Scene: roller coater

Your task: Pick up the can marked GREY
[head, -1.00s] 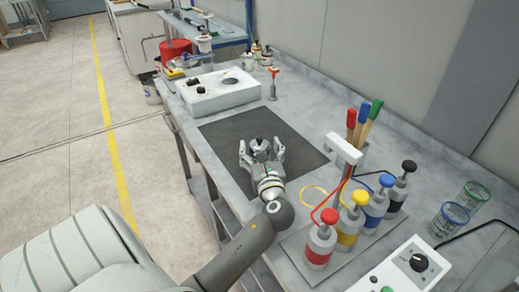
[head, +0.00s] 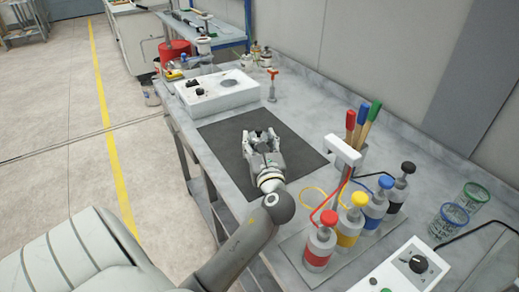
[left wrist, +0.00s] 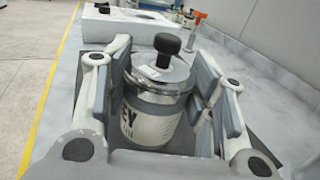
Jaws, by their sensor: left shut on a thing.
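The can marked GREY (left wrist: 155,110) is a metal can with a pale label, a lid and a black knob on top. Only the letters "EY" show on the label in the left wrist view. It stands between the two fingers of my left gripper (left wrist: 163,95), which is shut on it. In the head view my left gripper (head: 262,138) is over the dark mat (head: 305,148), and its fingers and palm largely hide the can. I cannot tell whether the can touches the mat. My right gripper is not in view.
A white device (head: 222,92) with black knobs stands behind the mat. A red-topped tool (head: 272,84) stands near it. To the right are several colour-capped bottles (head: 350,222), a holder with handles (head: 347,153), two glass beakers (head: 449,220) and a control box (head: 415,268).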

